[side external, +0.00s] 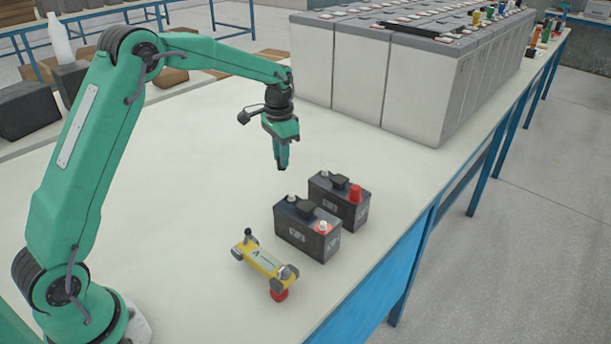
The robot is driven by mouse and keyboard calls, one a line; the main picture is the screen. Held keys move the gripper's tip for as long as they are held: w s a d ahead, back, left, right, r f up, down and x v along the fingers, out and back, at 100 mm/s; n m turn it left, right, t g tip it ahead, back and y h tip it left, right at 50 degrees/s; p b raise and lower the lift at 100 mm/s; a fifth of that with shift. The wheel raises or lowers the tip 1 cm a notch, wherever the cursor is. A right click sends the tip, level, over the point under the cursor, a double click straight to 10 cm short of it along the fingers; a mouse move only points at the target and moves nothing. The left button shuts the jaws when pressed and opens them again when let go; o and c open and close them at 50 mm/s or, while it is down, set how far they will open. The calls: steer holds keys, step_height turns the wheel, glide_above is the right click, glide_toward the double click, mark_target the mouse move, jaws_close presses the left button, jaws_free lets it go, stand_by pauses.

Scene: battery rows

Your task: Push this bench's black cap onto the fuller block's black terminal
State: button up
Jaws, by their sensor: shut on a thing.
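Two dark grey battery blocks stand side by side on the bench. The rear block (337,207) has a red cap (355,193) on its right terminal; its left terminal (323,174) is a bare pale post. The front block (305,236) shows bare pale posts, the right one in a red ring. My gripper (282,164) points down above and left of the blocks, clear of both. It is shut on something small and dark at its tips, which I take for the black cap. The fingers mostly hide it, and no other loose black cap shows plainly.
Large grey battery rows (410,85) stand behind. The pale bench (190,200) is clear left of the blocks; its edge (375,265) runs close on the right.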

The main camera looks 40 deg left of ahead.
steer(key=w+d+r, duration=0.6)
steer(key=d+r, duration=0.1)
steer(key=d, duration=0.2)
steer(key=shift+d, duration=0.2)
steer(key=shift+w+f, duration=0.1)
steer(key=shift+f, duration=0.15)
glide_above(325, 170)
steer(key=shift+w+f, duration=0.1)
steer(key=shift+f, duration=2)
steer(key=shift+f, duration=1.5)
stand_by(2.6)
steer(key=o, duration=1)
steer(key=shift+o, duration=0.5)
